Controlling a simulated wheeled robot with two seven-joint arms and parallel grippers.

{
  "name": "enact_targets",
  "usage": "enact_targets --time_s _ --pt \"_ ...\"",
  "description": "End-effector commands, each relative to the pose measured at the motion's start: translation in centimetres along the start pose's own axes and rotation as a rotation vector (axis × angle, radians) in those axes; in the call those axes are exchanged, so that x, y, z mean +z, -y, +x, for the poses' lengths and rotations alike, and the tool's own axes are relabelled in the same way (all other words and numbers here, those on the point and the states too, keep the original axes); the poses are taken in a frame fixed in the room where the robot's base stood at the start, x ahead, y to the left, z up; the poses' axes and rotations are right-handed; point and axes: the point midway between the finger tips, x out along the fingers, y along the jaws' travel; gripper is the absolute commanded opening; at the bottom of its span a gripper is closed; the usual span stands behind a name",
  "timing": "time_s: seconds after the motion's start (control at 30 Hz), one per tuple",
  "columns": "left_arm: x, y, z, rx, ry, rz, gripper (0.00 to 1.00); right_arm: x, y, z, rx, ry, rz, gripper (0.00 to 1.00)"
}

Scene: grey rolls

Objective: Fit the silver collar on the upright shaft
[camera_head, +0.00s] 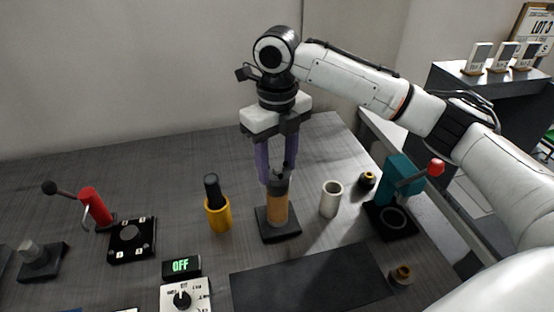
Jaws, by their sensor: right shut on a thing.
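My right gripper (276,182) comes down from above with its purple fingers pointing at the table. It is shut on a grey ring-like piece, which I take for the silver collar (277,187), in shadow between the fingertips. The collar is at the top of a tan upright cylinder (277,210) that stands on a square dark base (278,235). A dark tip, seemingly of the upright shaft (279,169), shows between the fingers. The fingers partly hide the collar, and I cannot tell how far down it sits. My left gripper is not in view.
A yellow holder (217,217) with a dark handle stands left of the base. A white tube (331,200) and a teal press (400,182) with a red knob stand to the right. A dark mat (310,277) lies in front. A red lever (95,206) is at left.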

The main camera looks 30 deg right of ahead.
Motion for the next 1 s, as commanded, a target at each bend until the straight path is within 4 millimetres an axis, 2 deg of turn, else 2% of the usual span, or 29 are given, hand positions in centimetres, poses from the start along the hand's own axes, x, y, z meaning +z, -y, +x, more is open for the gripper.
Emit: enact_targets --time_s 0.2,0.23,0.33,0.67,0.83,1.0 --pt "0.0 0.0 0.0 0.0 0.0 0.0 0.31 0.0 0.0 0.6 0.001 0.001 0.0 0.14" --pt "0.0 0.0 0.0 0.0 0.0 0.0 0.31 0.0 0.0 0.6 0.001 0.002 0.0 0.51" --pt "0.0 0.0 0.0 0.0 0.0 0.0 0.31 0.0 0.0 0.6 0.0 0.002 0.0 0.67" --pt "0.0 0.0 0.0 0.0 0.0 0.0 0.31 0.0 0.0 0.4 0.0 0.0 0.0 0.67" --pt "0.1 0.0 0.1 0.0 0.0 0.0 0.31 0.1 0.0 -1.8 0.0 0.004 -0.001 0.67" --pt "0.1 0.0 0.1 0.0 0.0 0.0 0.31 0.1 0.0 -5.4 0.0 0.005 0.0 0.67"
